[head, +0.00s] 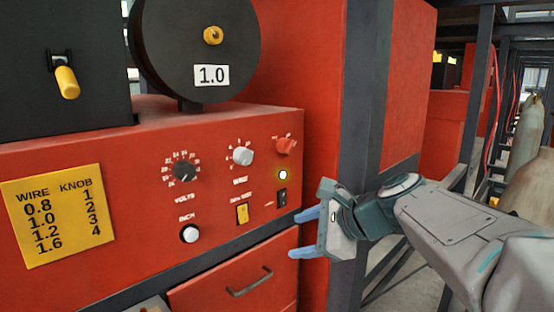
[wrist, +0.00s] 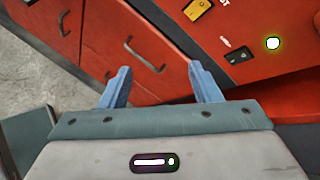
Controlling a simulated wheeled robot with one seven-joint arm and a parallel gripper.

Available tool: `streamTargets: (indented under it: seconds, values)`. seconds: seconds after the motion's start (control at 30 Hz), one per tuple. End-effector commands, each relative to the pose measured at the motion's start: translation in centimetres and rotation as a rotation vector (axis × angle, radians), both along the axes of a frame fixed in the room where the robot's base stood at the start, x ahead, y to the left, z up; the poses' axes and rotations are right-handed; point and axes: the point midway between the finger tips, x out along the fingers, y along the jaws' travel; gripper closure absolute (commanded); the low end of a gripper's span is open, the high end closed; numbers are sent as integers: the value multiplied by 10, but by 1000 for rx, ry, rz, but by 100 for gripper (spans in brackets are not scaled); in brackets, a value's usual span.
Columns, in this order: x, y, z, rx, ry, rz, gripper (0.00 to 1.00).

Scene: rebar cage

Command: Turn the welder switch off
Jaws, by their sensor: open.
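The red welder (head: 120,165) fills the left of the head view. In the wrist view the black switch (wrist: 238,55) is at the upper right, left of the glowing lamp (wrist: 273,43). My gripper (head: 302,234) is open and empty, its blue fingers pointing left, just right of and below the switch in the head view. In the wrist view my gripper (wrist: 161,88) shows both fingers spread, apart from the switch.
A yellow rocker (head: 242,213), a white button (head: 190,234) and several knobs share the panel. A drawer with a handle (head: 250,282) lies below. A dark upright post (head: 358,150) stands behind my gripper. Gas cylinders (head: 525,140) stand at the far right.

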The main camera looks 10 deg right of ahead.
Motion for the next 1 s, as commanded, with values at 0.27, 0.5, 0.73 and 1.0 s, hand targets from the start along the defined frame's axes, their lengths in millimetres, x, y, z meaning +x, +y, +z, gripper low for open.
streamTargets:
  seconds: [0.27, 0.5, 0.73, 1.0]
  values:
    - [76, -61, 78, 746, 86, -363, 43]
    - [95, -88, 113, 1027, 116, -425, 43]
    - [117, -76, 117, 1050, 123, -426, 43]
    - [166, -44, 117, 1048, 124, -426, 43]
